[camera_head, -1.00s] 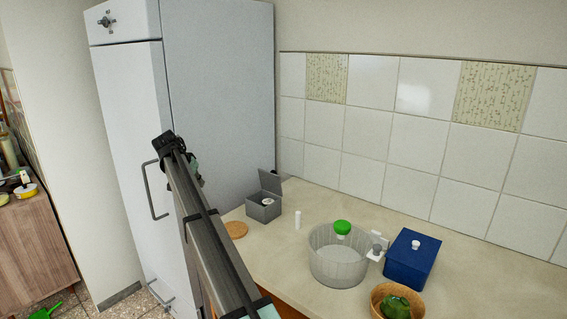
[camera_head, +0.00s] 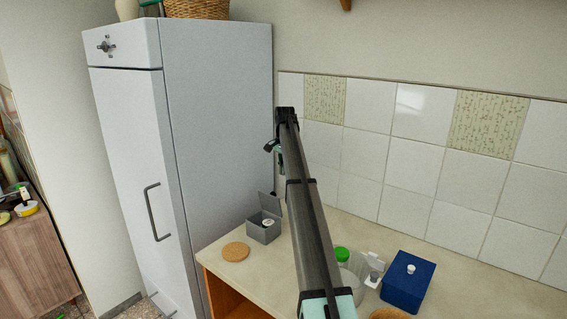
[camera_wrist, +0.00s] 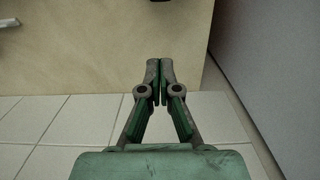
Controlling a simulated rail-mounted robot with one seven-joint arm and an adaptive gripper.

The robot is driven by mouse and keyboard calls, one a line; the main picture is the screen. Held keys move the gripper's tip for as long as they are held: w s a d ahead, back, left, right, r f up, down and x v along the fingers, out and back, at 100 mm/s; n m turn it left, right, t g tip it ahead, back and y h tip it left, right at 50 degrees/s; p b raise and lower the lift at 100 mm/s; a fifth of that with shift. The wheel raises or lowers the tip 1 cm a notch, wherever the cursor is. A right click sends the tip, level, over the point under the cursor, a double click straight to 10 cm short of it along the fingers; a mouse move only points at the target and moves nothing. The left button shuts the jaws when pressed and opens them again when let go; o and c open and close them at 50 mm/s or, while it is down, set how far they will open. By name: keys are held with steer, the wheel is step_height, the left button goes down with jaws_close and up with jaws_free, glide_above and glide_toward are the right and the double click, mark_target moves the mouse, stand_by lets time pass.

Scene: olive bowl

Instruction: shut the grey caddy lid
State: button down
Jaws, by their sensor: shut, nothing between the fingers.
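The grey caddy (camera_head: 262,233) stands on the counter near the fridge. Its lid (camera_head: 270,204) is open and stands up at the back. A small white round thing shows inside the caddy. In the wrist view my gripper (camera_wrist: 160,66) is shut and empty, with its fingertips together above the beige counter. In the head view my arm reaches up and back, its end higher than the caddy and slightly to its right; the fingertips are not clear there. I cannot make out the caddy in the wrist view.
A cork disc (camera_head: 235,251) lies left of the caddy. My arm partly hides a clear pot (camera_head: 353,279) with a green-topped item (camera_head: 342,254). A blue box (camera_head: 408,287) stands to the right. The fridge (camera_head: 222,130) rises on the left; the tiled wall (camera_head: 410,165) is behind.

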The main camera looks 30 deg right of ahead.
steer(key=s+a+f+p, duration=0.1)
steer(key=a+f+p, duration=0.2)
steer(key=f, duration=0.3)
steer(key=shift+s+a+f, duration=0.25)
steer(key=shift+s+a, duration=0.1)
steer(key=shift+a, duration=0.05)
steer(key=shift+s, duration=0.1)
